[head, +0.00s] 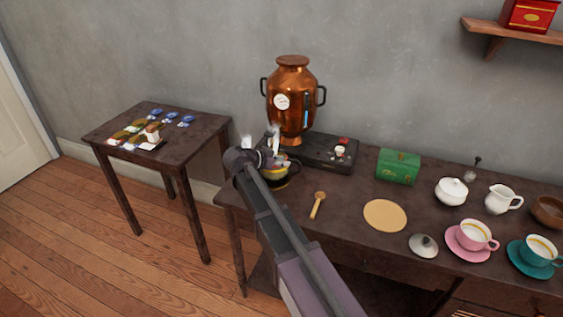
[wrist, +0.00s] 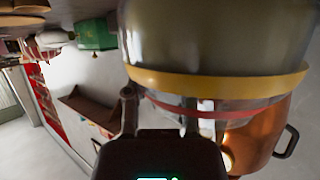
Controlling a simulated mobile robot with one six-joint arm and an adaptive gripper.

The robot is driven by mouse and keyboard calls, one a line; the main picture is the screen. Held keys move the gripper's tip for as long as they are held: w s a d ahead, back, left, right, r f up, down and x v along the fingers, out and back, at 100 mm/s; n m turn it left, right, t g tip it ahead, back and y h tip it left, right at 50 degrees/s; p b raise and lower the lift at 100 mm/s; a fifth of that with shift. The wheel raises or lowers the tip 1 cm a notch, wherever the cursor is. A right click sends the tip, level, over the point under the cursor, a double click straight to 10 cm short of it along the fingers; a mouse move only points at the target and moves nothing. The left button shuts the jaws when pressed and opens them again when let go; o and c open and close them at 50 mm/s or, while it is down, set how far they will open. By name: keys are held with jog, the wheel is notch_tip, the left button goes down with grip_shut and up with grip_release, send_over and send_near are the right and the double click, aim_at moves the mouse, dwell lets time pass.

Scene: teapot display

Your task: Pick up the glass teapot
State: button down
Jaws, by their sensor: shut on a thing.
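The glass teapot (wrist: 215,35) fills the top of the wrist view as a large, rounded grey-olive body with a yellow band. That view is upside down. In the head view the pot (head: 280,180) shows only partly, with a yellow rim, at the left end of the long table, in front of the copper urn. My gripper (head: 264,157) is at its upper side and hides much of it. In the wrist view my gripper (wrist: 165,108) is shut on it, close against the body. I cannot tell whether its base touches the table.
The copper urn (head: 293,95) stands close behind on a black base (head: 325,152). A wooden spoon (head: 317,205), a round mat (head: 385,215), a white lid (head: 424,245) and a green box (head: 398,166) lie to the right. A small side table (head: 185,145) is at left.

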jog(key=shift+r+p, duration=0.3)
jog(key=shift+r, duration=0.15)
jog(key=shift+a, duration=0.1)
jog(key=s+a, duration=1)
jog(key=a, duration=0.4)
jog(key=shift+s, duration=0.2)
dwell(0.4)
